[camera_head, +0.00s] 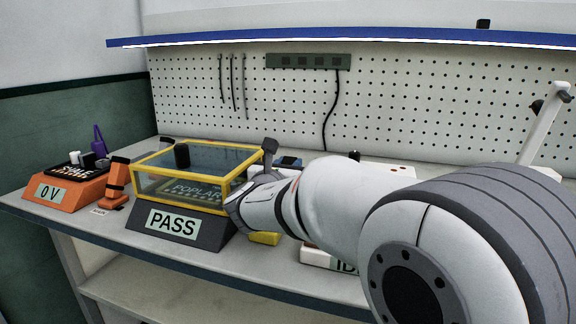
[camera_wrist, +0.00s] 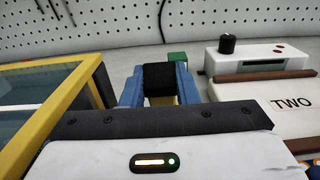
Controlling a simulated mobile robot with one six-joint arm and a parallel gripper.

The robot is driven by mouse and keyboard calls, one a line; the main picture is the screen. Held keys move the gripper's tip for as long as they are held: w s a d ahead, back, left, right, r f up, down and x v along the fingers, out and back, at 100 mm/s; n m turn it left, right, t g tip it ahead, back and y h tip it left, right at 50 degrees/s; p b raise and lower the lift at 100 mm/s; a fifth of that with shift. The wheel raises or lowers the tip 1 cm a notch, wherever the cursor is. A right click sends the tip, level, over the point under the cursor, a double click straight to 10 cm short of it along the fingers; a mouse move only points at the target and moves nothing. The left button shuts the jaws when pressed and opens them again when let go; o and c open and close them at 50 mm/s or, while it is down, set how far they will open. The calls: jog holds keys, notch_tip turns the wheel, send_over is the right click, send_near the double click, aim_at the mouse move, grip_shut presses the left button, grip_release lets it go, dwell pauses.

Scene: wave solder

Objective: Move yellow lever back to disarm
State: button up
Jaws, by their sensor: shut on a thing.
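In the wrist view my gripper (camera_wrist: 158,80) has its two blue fingers closed on either side of a black block-shaped grip (camera_wrist: 160,76). A strip of yellow, which looks like the yellow lever (camera_wrist: 163,100), shows just below the grip between the fingers. The lever's base and pivot are hidden by my gripper body. In the head view my arm hides the gripper's fingers and most of the lever. A yellow piece (camera_head: 264,238) shows low beside my wrist; I cannot tell whether it belongs to the lever.
A yellow-framed clear box (camera_head: 196,151) with a PASS label (camera_head: 172,223) stands close left of my wrist. An orange 0 V unit (camera_head: 62,190) is farther left. A white unit marked TWO (camera_wrist: 292,103) stands right of my gripper. A pegboard (camera_head: 410,105) closes the back.

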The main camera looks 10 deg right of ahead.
grip_shut()
jog(key=shift+r, duration=0.1)
